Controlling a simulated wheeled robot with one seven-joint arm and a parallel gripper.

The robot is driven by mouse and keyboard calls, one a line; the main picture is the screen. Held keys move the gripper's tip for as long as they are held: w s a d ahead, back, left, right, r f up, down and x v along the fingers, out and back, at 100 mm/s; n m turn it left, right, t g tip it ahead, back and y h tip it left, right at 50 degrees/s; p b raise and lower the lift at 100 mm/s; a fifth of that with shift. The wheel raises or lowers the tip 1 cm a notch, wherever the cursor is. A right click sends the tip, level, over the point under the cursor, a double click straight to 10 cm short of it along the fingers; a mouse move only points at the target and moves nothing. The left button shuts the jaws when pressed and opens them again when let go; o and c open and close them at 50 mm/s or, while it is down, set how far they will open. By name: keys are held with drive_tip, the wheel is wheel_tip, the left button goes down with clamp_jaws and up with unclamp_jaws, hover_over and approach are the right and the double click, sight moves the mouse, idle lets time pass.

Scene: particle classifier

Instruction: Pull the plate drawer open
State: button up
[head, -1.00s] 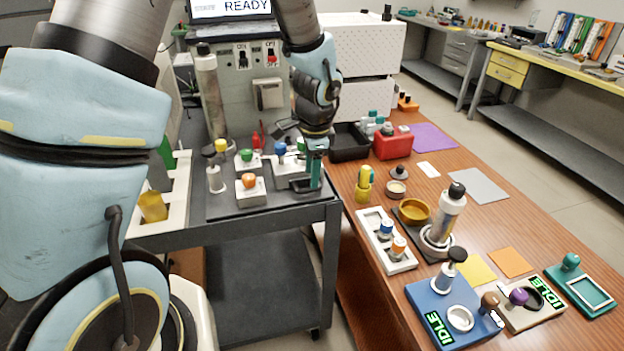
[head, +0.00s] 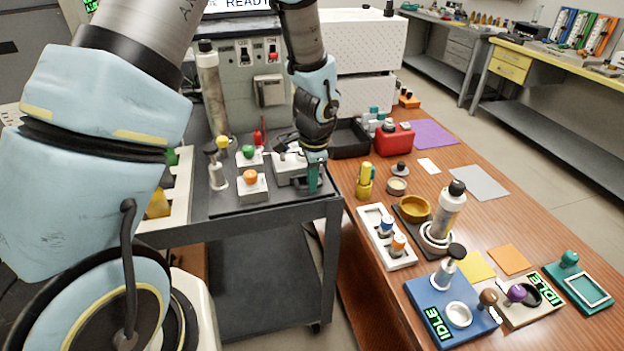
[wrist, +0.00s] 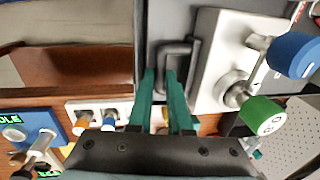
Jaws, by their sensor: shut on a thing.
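My gripper (wrist: 164,80) has two teal fingers, shut on a dark U-shaped handle (wrist: 178,50) in the wrist view. The handle stands at the edge of a pale plate-like unit (wrist: 222,45) that carries a blue knob and a green knob. In the head view my gripper (head: 314,178) points down at the right front of the cart top, beside the pale unit (head: 288,170). The handle and any drawer gap are hidden there by my gripper, so I cannot tell how far the drawer is out.
The dark cart (head: 270,212) holds an orange-knobbed block (head: 251,185) and a green-knobbed block (head: 248,155) left of my gripper. A black tray (head: 350,140) and red container (head: 394,140) stand to the right. A gap separates the cart from the wooden table (head: 350,255).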

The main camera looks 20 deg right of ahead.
clamp_jaws()
idle(0.8)
drive_tip(key=shift+s+f, duration=0.1)
drive_tip(key=shift+s, duration=0.25)
drive_tip(key=s+a+b, duration=0.1)
drive_tip(key=s+b, duration=0.2)
drive_tip(key=s, duration=0.5)
drive_tip(key=shift+s+b, duration=0.2)
drive_tip(key=shift+b, duration=0.1)
drive_tip(key=o, duration=0.6)
unclamp_jaws()
drive_tip(key=shift+r, duration=0.2)
